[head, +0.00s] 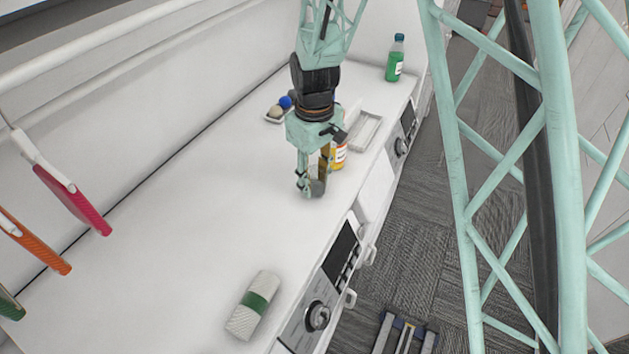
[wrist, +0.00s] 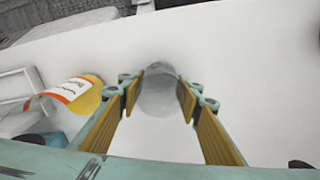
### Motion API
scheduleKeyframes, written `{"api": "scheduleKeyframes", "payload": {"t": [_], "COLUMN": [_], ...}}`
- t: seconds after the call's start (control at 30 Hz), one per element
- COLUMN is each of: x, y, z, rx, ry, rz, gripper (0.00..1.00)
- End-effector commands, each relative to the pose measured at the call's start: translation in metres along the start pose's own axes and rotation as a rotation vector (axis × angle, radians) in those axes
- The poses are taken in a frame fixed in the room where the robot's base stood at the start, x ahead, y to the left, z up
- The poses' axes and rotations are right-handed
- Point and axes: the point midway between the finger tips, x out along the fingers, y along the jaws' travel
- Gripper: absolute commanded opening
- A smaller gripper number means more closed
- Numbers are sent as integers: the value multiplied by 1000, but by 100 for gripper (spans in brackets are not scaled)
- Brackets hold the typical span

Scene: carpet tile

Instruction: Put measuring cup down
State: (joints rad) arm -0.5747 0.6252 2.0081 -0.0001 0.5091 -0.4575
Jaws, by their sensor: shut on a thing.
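The measuring cup (wrist: 160,96) is a small, greyish, see-through cup between my fingertips in the wrist view. In the head view the cup (head: 317,188) shows at the lower end of my gripper (head: 313,182), partly hidden by the fingers. My gripper (wrist: 160,90) points down and is shut on the cup, with one yellow-padded finger on each side. The cup is low over the white countertop (head: 200,190); I cannot tell whether its base touches the surface.
A yellow container with a white label (head: 338,155) stands close behind my gripper, near a pale tray (head: 366,130). A green bottle (head: 395,60) stands at the far end. A dish with balls (head: 278,112) is behind left. A banded white roll (head: 254,305) lies nearer; counter between is clear.

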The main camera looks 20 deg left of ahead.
Motion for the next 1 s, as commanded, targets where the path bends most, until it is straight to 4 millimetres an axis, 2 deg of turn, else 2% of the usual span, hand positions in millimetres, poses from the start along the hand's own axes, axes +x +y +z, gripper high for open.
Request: {"api": "scheduleKeyframes", "payload": {"t": [0.53,0.57,0.7,1.0], "x": [6,5,5,4], "y": [0,0,0,0], "z": [0,0,0,0], "rx": [0,0,0,0], "ry": [1,1,1,1], "rz": [0,0,0,0], "gripper": [25,35,46,46]}}
